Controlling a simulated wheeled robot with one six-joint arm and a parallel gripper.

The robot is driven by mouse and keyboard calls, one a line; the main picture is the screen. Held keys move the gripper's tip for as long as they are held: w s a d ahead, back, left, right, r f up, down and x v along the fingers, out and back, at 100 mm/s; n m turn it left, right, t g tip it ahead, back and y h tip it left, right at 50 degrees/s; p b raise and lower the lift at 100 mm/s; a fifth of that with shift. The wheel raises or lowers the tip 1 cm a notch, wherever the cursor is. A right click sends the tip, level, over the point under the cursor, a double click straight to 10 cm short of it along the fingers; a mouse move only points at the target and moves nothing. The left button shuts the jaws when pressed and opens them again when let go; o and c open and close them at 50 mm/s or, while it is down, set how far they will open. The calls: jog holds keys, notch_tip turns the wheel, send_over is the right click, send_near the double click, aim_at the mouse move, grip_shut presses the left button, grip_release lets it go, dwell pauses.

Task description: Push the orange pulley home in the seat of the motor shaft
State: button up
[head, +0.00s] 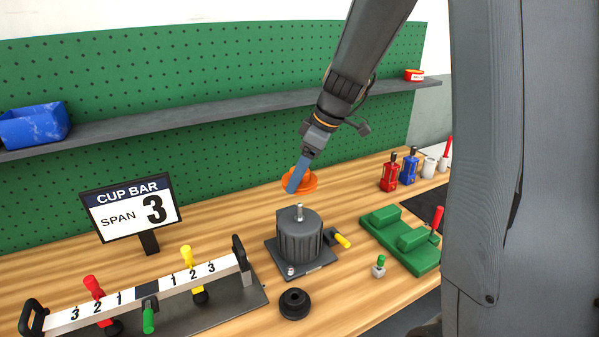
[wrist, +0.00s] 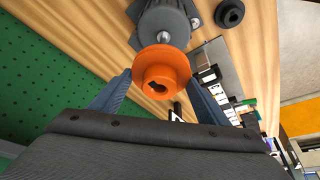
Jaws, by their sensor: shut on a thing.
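The orange pulley (head: 309,181) is in my gripper (head: 293,181), held in the air above and behind the motor. In the wrist view the pulley (wrist: 161,72) sits between the two blue fingers of my gripper (wrist: 160,85), and its keyed bore faces the camera. The dark grey motor (head: 299,238) stands upright on a square plate on the bench. Its bare silver shaft (head: 299,212) points up, apart from the pulley. In the wrist view the motor (wrist: 165,20) and shaft tip (wrist: 166,38) show beyond the pulley.
A black pulley-like ring (head: 294,304) lies in front of the motor. A yellow-handled part (head: 342,240) is at its right, near a green fixture (head: 400,236). The numbered cup bar (head: 150,288) and its sign (head: 131,207) stand left. A shelf (head: 240,108) runs behind.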

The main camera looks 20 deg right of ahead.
jog(key=b, duration=0.4)
send_over(300, 206)
jog(key=shift+w+d+f, duration=0.1)
jog(key=shift+w+f, duration=0.1)
jog(key=shift+f, duration=1)
jog(key=shift+w+d+f, duration=0.1)
jog(key=shift+w+f, duration=0.1)
jog(key=shift+f, duration=1)
jog(key=shift+f+b, duration=3.05)
jog(key=shift+b, duration=0.35)
jog(key=o, duration=1.7)
jog(key=shift+o, duration=0.2)
jog(key=shift+s, duration=0.1)
jog(key=shift+r, duration=0.1)
jog(key=b+v, duration=0.1)
jog(key=v, duration=0.5)
jog(key=shift+d+r, duration=0.15)
jog(key=shift+r, duration=0.25)
jog(key=shift+s+d+r, duration=0.1)
jog(key=shift+s+r, duration=0.05)
jog(key=shift+r, duration=0.25)
